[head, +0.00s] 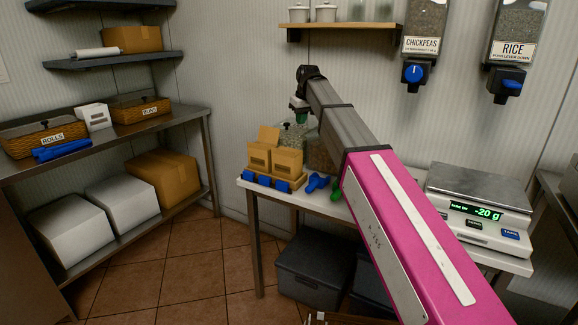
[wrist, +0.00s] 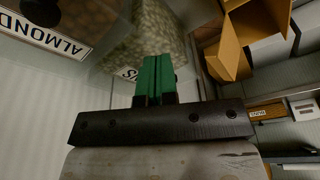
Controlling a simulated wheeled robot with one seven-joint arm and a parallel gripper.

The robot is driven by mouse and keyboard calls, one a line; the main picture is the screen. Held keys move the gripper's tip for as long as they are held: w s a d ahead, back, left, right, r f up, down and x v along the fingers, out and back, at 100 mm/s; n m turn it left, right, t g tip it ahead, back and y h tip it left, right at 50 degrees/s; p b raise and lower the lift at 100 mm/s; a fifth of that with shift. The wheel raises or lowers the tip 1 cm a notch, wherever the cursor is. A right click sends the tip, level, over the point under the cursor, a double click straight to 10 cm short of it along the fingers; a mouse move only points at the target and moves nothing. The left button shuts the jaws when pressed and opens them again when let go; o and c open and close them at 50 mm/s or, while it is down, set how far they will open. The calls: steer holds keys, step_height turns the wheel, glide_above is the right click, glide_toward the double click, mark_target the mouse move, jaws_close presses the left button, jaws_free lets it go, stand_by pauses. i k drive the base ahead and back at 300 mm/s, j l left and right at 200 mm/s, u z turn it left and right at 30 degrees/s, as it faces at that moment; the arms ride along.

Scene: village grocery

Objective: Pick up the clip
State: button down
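My gripper (head: 299,107) is raised above the back of the steel table, near the clear bins. In the wrist view its two green fingers (wrist: 158,78) stand side by side with no clear gap, and I see nothing between them. A small blue clip-like piece (head: 317,183) lies on the table right of the cardboard boxes. A green clip-like piece (head: 335,195) lies beside it, partly hidden by my arm. My gripper is apart from both. I cannot tell which of them is the clip.
Open cardboard boxes (head: 274,157) stand in a blue-fronted tray at the table's left end. A clear bin (wrist: 150,38) is close to my fingers. A scale (head: 478,195) reading -20 g stands at right. Chickpeas (head: 422,35) and rice (head: 513,40) dispensers hang on the wall.

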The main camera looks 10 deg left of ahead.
mark_target(283, 186)
steer(key=k, duration=1)
